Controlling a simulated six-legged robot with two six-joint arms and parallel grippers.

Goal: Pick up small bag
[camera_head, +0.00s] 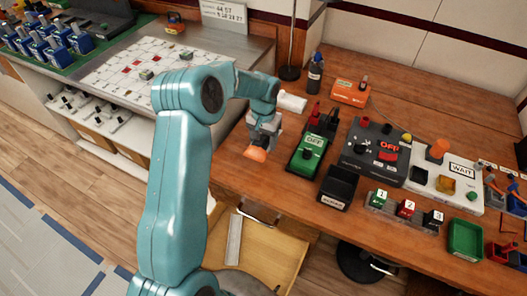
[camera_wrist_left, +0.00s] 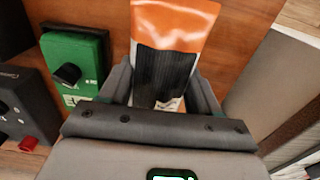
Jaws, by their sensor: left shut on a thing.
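The small bag is black and striped with an orange top band. It shows in the left wrist view (camera_wrist_left: 170,50) between the two fingers of my left gripper (camera_wrist_left: 165,85), which is shut on it. In the head view, my left gripper (camera_head: 264,136) is over the left part of the wooden bench, and the bag's orange end (camera_head: 256,154) sticks out below it. I cannot tell whether the bag touches the bench. The fingers hide part of the bag. My right gripper is not in view.
A green OFF box (camera_head: 307,152) stands just right of my left gripper. A black bin (camera_head: 338,187), a dark OFF panel (camera_head: 375,150) and a green tray (camera_head: 465,238) lie farther right. An open drawer (camera_head: 255,255) juts out below the bench's front edge.

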